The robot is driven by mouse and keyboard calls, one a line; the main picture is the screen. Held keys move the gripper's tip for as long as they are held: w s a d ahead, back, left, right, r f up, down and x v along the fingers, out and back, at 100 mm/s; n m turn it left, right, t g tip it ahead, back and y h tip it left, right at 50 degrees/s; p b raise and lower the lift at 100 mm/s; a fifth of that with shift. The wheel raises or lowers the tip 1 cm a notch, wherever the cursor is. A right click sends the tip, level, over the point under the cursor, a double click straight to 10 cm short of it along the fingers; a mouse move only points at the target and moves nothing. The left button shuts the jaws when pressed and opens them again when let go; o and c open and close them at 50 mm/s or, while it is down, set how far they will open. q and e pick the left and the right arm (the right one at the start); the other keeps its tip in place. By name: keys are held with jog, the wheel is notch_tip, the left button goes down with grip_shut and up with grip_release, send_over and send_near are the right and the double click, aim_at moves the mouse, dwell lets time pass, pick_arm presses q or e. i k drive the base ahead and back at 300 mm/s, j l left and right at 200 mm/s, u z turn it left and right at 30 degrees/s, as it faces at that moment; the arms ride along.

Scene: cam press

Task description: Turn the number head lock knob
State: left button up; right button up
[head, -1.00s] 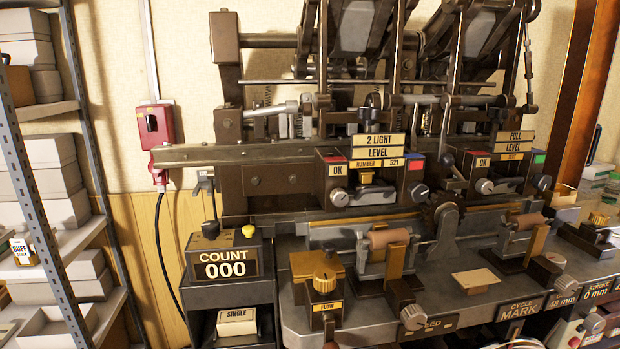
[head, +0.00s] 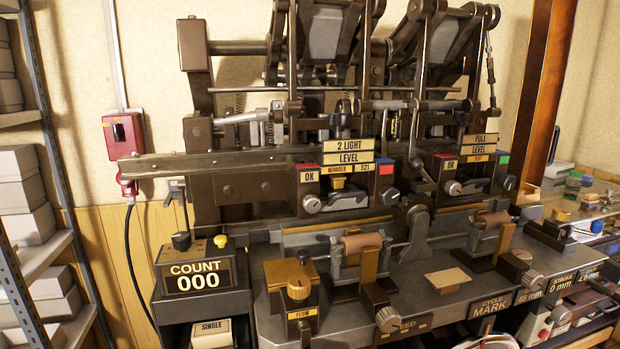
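The left number head (head: 347,192) sits mid-machine under stacked plates reading "2 LIGHT", "LEVEL" and "NUMBER 521". A round grey knob (head: 312,204) is on its left front, below an "OK" tag. Another round knob (head: 390,196) is on its right front. A second head (head: 462,177) to the right carries plates starting with "FULL" and has a similar knob (head: 453,188) at its left. No label that I can read marks any knob as the lock. Neither of my grippers is in view.
A counter box (head: 198,276) reading "COUNT 000" stands at the front left. A brass flow knob (head: 298,288), a roller (head: 362,243) and a pale pad (head: 448,280) are on the machine's bed. A metal shelf (head: 48,170) with boxes stands at the left.

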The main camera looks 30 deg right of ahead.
aim_at(389, 195)
jog(key=z, duration=1.4)
